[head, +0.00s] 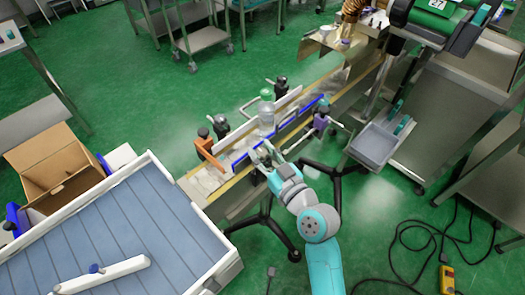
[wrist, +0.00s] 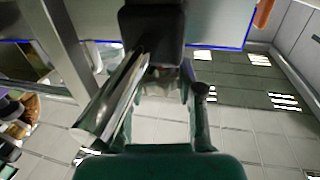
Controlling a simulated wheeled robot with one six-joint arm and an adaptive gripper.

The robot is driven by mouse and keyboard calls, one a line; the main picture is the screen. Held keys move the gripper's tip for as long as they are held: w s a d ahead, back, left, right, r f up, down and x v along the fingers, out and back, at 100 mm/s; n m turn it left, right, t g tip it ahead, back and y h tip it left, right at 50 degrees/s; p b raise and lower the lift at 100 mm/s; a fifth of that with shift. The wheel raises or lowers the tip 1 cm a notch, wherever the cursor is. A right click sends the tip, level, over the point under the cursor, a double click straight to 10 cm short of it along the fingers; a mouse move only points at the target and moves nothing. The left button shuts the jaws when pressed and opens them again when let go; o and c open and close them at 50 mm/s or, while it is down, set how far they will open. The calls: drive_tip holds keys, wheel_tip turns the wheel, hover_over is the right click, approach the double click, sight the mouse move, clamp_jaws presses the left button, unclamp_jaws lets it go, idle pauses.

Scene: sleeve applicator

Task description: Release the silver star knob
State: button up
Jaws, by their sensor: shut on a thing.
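My gripper (head: 262,152) is at the near side of the conveyor, by the blue-edged guide rail. In the wrist view, my gripper (wrist: 162,82) has its fingers closed around a small greyish part, the silver star knob (wrist: 163,74). The knob is mostly hidden by the fingers and a black block (wrist: 152,32) just beyond it. In the head view the knob is too small and covered to make out. A shiny silver rod (wrist: 112,100) runs close beside the left finger in the wrist view.
A clear bottle with a green cap (head: 266,110) stands on the conveyor between the rails. A purple clamp (head: 320,122) is right of my gripper, and an orange bracket (head: 208,153) is left. A grey tray (head: 373,147) is further right. Black tripod legs (head: 270,225) stand below.

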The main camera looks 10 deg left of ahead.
drive_tip(key=shift+f, duration=0.1)
drive_tip(key=o, duration=1.2)
drive_tip(key=shift+c, duration=0.2)
drive_tip(key=shift+m+t+h, duration=0.7)
drive_tip(key=shift+m+h, duration=0.1)
drive_tip(key=shift+h, duration=0.2)
drive_tip(key=shift+a+m+t+h, duration=0.1)
drive_tip(key=shift+m+t+h, duration=0.55)
drive_tip(key=shift+m+h, duration=0.8)
drive_tip(key=shift+m+t+h, duration=0.65)
drive_tip(key=shift+m+h, duration=0.2)
drive_tip(key=shift+h, duration=1.1)
